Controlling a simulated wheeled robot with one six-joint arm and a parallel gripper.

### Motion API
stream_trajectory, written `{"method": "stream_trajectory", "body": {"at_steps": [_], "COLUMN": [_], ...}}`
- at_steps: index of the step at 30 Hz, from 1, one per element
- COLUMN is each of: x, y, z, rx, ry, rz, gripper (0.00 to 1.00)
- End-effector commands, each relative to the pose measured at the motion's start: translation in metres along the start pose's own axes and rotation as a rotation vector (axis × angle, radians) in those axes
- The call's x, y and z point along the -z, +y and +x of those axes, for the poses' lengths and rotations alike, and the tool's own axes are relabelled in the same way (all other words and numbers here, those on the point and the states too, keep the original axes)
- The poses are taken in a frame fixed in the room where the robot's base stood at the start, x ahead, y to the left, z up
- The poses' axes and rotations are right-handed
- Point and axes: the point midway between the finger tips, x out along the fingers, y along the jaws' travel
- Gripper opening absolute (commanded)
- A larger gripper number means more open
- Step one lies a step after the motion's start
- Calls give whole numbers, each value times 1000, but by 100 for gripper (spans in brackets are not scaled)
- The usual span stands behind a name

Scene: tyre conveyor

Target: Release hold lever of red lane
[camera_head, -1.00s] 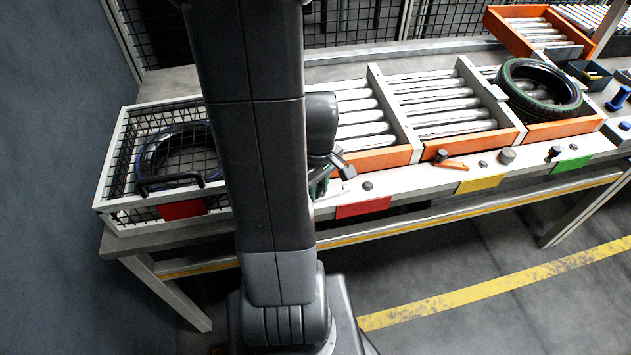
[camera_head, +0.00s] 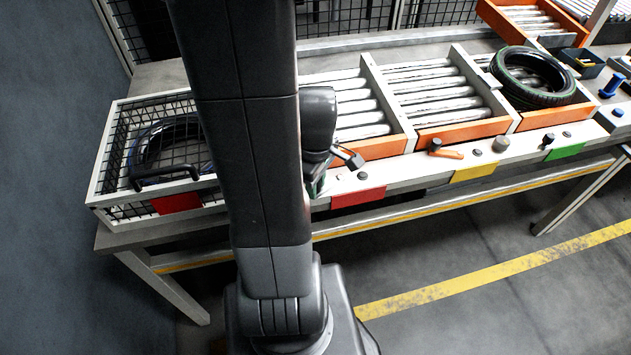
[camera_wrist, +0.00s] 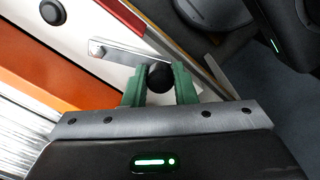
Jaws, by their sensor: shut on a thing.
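In the wrist view, the hold lever (camera_wrist: 115,52) is a flat silver bar with a round black knob (camera_wrist: 158,79) at one end. My gripper (camera_wrist: 160,72) has its two green fingers on either side of the knob, shut on it. In the head view, my arm hides most of the lever and the gripper (camera_head: 317,186). The red lane label (camera_head: 358,197) is on the front of the bench, just right of the gripper. The red label also shows at the top of the wrist view (camera_wrist: 122,14).
A dark button (camera_head: 362,176) sits right of the gripper. An orange lever (camera_head: 444,151) stands above the yellow label (camera_head: 475,171). A tyre (camera_head: 533,78) lies in the lane above the green label (camera_head: 565,151). A wire cage (camera_head: 108,160) with a tyre is at the left.

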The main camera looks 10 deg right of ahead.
Motion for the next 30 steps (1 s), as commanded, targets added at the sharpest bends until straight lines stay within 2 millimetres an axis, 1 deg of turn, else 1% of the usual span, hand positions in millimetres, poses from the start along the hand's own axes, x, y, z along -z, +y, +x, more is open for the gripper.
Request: {"method": "stream_trajectory", "body": {"at_steps": [1, 3, 4, 12, 16, 20, 30], "x": [0, 0, 0, 0, 0, 0, 1], "y": [0, 0, 0, 0, 0, 1, 1], "z": [-1, -1, -1, -1, -8, -27, -100], "rx": [-1, 0, 0, 0, -1, -4, -6], "ry": [-1, -1, -1, -1, 0, 2, 3], "rz": [-3, -2, -2, -1, -1, -1, -1], "gripper": [30, 44, 46, 46, 46, 46, 46]}}
